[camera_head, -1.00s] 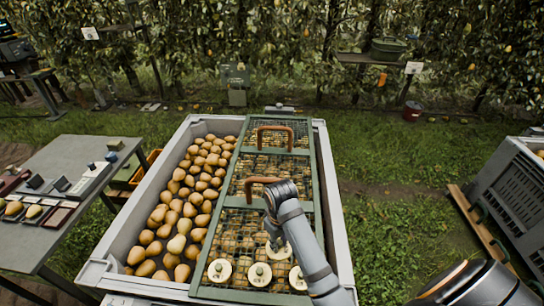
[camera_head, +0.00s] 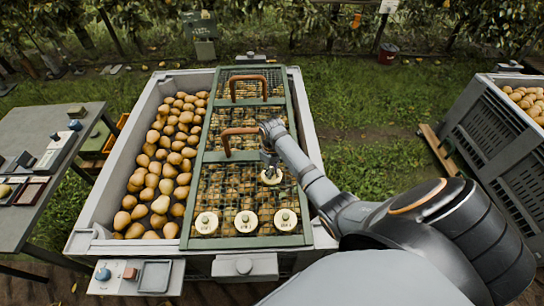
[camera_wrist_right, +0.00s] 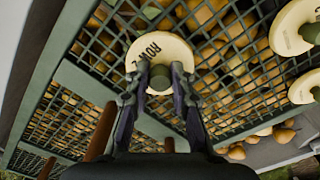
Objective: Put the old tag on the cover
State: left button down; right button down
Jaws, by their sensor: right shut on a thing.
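My right gripper (camera_head: 269,160) is shut on the green knob of a round cream tag (camera_head: 271,177). In the right wrist view the tag (camera_wrist_right: 148,50) shows dark lettering with "ROW" legible, and the gripper (camera_wrist_right: 160,84) pinches its knob. The tag is over the mesh of the green-framed cover (camera_head: 187,200), right of the near brown handle; I cannot tell whether it touches the mesh. Three similar tags, left (camera_head: 206,223), middle (camera_head: 246,222) and right (camera_head: 285,220), lie in a row at the cover's near end. My left gripper is not in view.
The cover lies over the right part of a grey bin (camera_head: 85,215) of pears. Its handles (camera_head: 238,131) stand up. A front shelf holds a grey tray (camera_head: 154,276). A table (camera_head: 50,125) stands left; another pear bin (camera_head: 490,125) stands right.

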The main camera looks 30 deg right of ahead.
jog(key=shift+d+f, duration=0.1)
jog(key=shift+f, duration=1.55)
jog(key=c, duration=1.2)
grip_release()
jog(key=shift+f, duration=0.1)
jog(key=shift+o, duration=0.2)
notch_tip(320, 180, up, 12)
jog(key=shift+r+p, duration=0.15)
jog(key=shift+p, duration=0.4)
